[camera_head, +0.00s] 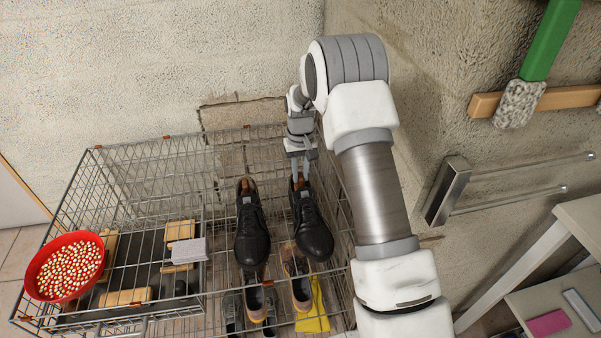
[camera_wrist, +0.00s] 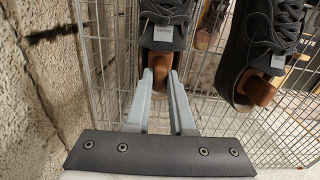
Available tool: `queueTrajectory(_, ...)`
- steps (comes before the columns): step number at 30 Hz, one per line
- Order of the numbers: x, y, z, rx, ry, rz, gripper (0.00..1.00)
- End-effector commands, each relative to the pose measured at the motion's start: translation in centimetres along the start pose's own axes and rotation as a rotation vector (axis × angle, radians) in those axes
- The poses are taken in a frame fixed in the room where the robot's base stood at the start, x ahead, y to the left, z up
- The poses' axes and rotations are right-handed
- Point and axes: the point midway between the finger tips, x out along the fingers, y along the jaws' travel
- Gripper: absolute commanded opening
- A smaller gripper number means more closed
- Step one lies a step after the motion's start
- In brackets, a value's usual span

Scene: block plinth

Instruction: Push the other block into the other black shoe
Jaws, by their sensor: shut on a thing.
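Two black lace-up shoes sit side by side on the wire rack, toes toward the bottom of the head view. The right one (camera_head: 314,236) is under my gripper (camera_head: 300,172); the left one (camera_head: 252,238) is clear of it. My gripper (camera_wrist: 161,74) is shut on a brown wooden block (camera_wrist: 162,60) at the heel opening, partly hidden by the fingers. A similar block (camera_wrist: 259,91) shows in the other shoe's heel, also in the head view (camera_head: 247,186).
A red bowl (camera_head: 46,283) of pale pellets stands on the rack's left corner. A grey block (camera_head: 189,250) and several wooden pieces lie near it. Brown shoes (camera_head: 301,291) and a yellow cloth (camera_head: 313,318) are lower down. Wire sides and a rough wall (camera_wrist: 38,80) are close by.

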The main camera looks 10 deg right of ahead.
Motion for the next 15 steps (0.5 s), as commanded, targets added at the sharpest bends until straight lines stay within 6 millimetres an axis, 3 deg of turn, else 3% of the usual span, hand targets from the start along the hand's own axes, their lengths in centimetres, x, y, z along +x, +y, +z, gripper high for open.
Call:
queueTrajectory(10, 0.55, 0.0, 0.0, 0.0, 0.0, 0.0, 0.0)
queueTrajectory(11, 0.56, 0.0, 0.0, 0.0, 0.0, 0.0, 0.25)
queueTrajectory(15, 0.56, 0.0, 0.0, 0.0, 0.0, 0.0, 0.5)
